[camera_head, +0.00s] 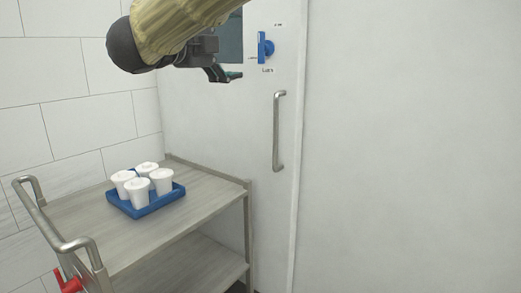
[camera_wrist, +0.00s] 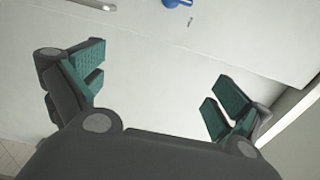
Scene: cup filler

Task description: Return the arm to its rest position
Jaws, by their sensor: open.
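My gripper (camera_head: 232,76) is at the top of the head view, held in the air in front of the white door or panel (camera_head: 210,125). In the wrist view my gripper (camera_wrist: 160,95) is open, with its green-padded fingers wide apart and nothing between them. My arm, in a tan sleeve (camera_head: 175,25), reaches in from the top of the head view. The rest of the arm is out of view.
A grey cart (camera_head: 85,235) stands lower left with a blue tray (camera_head: 150,208) holding several white cups (camera_head: 137,190). The door has a steel handle (camera_head: 277,130) and a blue knob (camera_head: 263,47). The white wall on the right is bare.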

